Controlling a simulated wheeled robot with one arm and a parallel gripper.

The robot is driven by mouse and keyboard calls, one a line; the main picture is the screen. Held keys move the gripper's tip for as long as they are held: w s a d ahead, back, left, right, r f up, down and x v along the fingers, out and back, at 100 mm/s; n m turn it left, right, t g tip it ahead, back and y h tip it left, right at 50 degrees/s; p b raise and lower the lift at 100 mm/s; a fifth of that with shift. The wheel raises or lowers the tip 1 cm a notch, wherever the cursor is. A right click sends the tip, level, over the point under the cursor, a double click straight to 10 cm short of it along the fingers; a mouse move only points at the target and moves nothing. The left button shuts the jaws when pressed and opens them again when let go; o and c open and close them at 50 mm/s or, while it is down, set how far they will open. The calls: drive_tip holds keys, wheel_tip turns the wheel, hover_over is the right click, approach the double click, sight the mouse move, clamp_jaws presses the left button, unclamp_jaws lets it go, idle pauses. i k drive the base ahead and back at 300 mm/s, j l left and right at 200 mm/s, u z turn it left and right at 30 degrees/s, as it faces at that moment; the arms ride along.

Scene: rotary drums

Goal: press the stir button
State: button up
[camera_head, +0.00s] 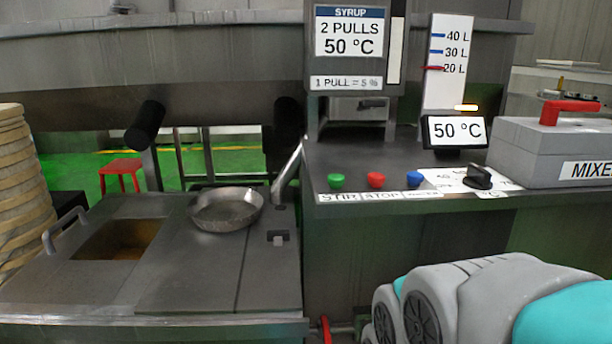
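The green button (336,180) stands at the left of a row on the front edge of the grey console (350,155), above a label strip whose first word (337,198) reads STIR. A red button (376,179) is beside it, above the word STOP. A blue button (414,178) is further right; its label is too small to read surely. All three look raised, with nothing touching them. My arm, white-grey and teal, fills the lower right in front of the console. My gripper is not visible.
A black knob (478,177) sits right of the buttons, then a grey MIXER box (548,150) with a red lever (570,108). A display (455,131) reads 50 °C. A metal pan (227,209) rests on the left counter (170,265). Space above the buttons is clear.

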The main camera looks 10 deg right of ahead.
sight(335, 181)
drive_tip(key=j+z, duration=0.25)
drive_tip(key=z, duration=0.15)
drive_tip(key=j+z, duration=0.2)
drive_tip(key=z, duration=0.2)
drive_tip(key=j+z, duration=0.2)
drive_tip(key=z, duration=0.25)
drive_tip(key=k+j+z, duration=0.15)
drive_tip(key=z, duration=0.25)
drive_tip(key=k+j+z, duration=0.1)
drive_tip(key=k+j, duration=0.25)
drive_tip(key=j, duration=0.15)
drive_tip(key=k+j+z, duration=0.1)
drive_tip(key=k+j, duration=0.25)
drive_tip(key=j, duration=0.1)
